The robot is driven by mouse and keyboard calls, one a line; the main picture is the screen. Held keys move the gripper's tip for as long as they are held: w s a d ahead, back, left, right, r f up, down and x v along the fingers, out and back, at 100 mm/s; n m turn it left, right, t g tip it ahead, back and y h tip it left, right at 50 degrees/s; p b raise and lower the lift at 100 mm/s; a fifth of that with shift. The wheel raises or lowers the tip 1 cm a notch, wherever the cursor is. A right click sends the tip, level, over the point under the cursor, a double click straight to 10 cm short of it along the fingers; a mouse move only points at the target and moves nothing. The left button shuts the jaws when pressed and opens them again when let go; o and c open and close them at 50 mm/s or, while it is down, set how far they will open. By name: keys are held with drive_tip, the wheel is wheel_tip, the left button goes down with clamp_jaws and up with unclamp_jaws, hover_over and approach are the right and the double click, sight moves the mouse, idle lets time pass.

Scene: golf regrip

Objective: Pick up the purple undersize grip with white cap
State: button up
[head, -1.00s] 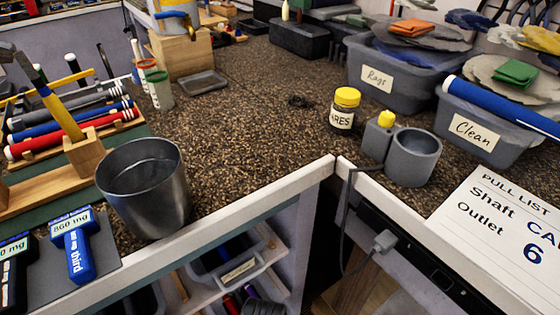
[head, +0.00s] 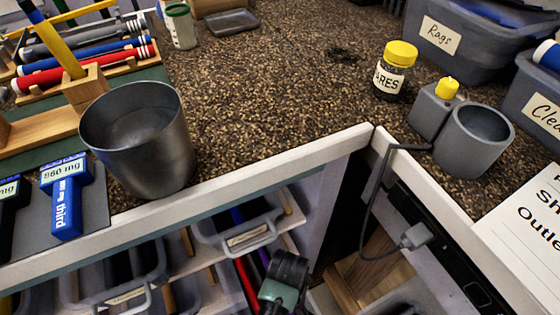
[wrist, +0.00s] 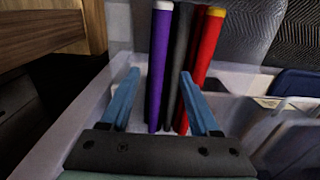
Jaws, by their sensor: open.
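The purple grip with a white cap (wrist: 161,65) stands upright in a pale bin in the wrist view, leftmost of a small group. A black grip (wrist: 181,60) stands close on its right, and a red grip with a yellow cap (wrist: 208,55) stands to the right of that. My gripper (wrist: 159,76) is open and empty, its blue fingers pointing toward the bin. In the picture the purple grip lies between the fingertips, with the black grip near the right finger. I cannot tell how far ahead the grips are. My gripper also shows low in the head view (head: 283,285).
The pale bin wall (wrist: 75,115) runs along the left in the wrist view, with more bin compartments at right. In the head view, shelf bins (head: 240,235) sit under the bench edge (head: 270,165). A metal cup (head: 140,140) stands on the bench above.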

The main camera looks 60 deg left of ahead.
wheel_tip(320, 180, down, 5)
drive_tip(key=shift+w+d+b, duration=0.1)
drive_tip(key=shift+d+b, duration=0.05)
drive_tip(key=shift+b, duration=0.95)
drive_tip(key=shift+r, duration=0.1)
clamp_jaws()
